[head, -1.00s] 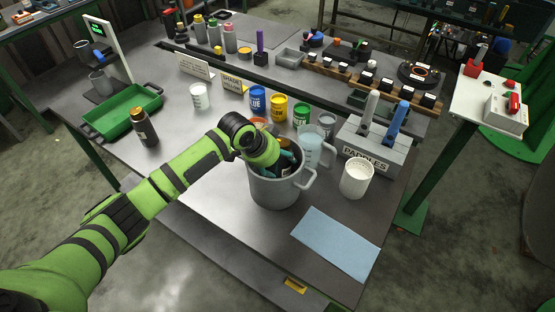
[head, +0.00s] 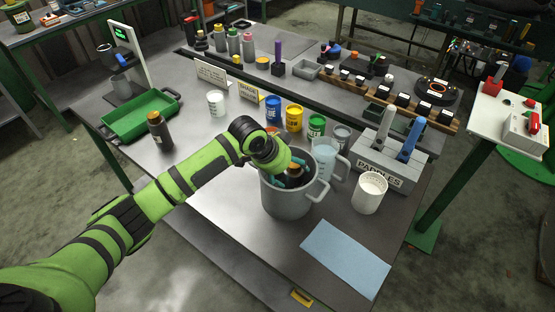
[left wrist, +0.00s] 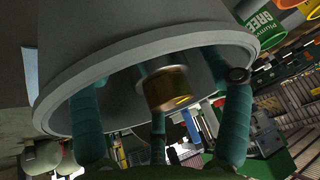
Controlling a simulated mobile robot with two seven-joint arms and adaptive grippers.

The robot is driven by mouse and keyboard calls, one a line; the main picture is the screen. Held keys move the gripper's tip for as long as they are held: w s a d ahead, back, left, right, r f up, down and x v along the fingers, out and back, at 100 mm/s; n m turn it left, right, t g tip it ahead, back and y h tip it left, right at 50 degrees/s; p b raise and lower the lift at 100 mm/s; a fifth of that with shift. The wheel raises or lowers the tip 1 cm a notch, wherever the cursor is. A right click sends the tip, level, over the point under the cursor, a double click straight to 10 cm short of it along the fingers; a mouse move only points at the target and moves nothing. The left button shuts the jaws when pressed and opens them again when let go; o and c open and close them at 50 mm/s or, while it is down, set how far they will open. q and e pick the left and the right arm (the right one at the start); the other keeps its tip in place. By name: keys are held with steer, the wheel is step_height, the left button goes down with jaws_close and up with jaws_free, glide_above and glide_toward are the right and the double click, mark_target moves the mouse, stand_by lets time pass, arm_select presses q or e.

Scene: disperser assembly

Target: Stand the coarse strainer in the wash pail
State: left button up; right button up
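The wash pail (head: 287,198) is a grey pot with side handles, upright near the front of the bench. In the left wrist view, a brass-coloured cylinder end (left wrist: 168,90) shows within the pail's rim (left wrist: 150,48). My left gripper (head: 286,172) reaches into the pail mouth. Its teal fingers are spread around the cylinder, with gaps visible at the sides, so it looks open. My right gripper is not in view.
A clear jug (head: 325,158) stands close behind the pail. A white cup (head: 369,194) and the paddle rack (head: 382,170) are to its right. A blue cloth (head: 345,258) lies in front right. A dark bottle (head: 160,132) and green tray (head: 140,115) are at left.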

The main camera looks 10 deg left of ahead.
arm_select(q)
steer(key=b+v, duration=0.1)
steer(key=v, duration=0.9)
steer(key=shift+a+r, duration=0.1)
